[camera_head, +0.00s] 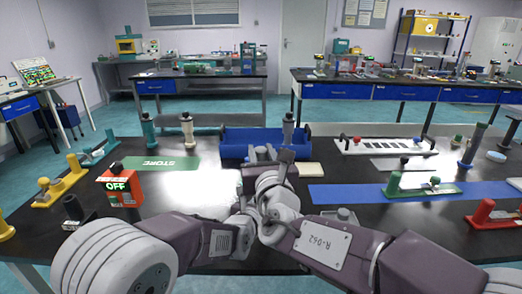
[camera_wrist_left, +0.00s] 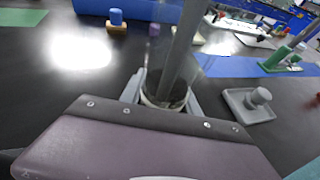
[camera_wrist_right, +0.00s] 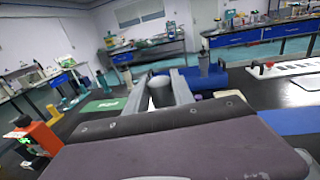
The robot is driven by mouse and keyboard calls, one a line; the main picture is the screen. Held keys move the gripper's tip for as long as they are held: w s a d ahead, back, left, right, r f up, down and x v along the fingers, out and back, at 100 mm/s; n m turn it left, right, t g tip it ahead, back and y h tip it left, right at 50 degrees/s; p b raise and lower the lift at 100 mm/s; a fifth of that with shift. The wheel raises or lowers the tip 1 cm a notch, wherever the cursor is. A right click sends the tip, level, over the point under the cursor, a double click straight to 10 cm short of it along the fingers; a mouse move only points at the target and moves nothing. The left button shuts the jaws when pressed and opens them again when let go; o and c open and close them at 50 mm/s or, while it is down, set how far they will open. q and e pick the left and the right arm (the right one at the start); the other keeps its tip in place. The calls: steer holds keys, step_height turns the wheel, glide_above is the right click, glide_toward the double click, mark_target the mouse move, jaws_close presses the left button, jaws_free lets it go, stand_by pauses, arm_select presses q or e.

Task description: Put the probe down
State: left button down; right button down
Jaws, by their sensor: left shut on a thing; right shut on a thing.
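In the left wrist view, my left gripper (camera_wrist_left: 165,98) is shut around a small round cup (camera_wrist_left: 163,92) with a pale rim. A grey rod, which looks like the probe (camera_wrist_left: 180,45), rises at a slant from the cup's mouth; whether it touches the cup's bottom is hidden. In the right wrist view, my right gripper (camera_wrist_right: 160,90) is shut on a grey round-topped piece (camera_wrist_right: 160,80), seemingly the probe's upper part. In the head view, my right gripper (camera_head: 271,154) is over the table's middle, and my left gripper is mostly hidden beside it.
A green mat marked STORE (camera_head: 160,163) lies at the left, near an orange box reading OFF (camera_head: 121,188). A blue tray (camera_head: 250,144) stands behind the grippers. A blue mat (camera_head: 345,194) and a green stand (camera_head: 420,190) are at the right. Bare black table shows between the mats.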

steer(key=shift+f, duration=0.15)
steer(key=c, duration=1.1)
jaws_free()
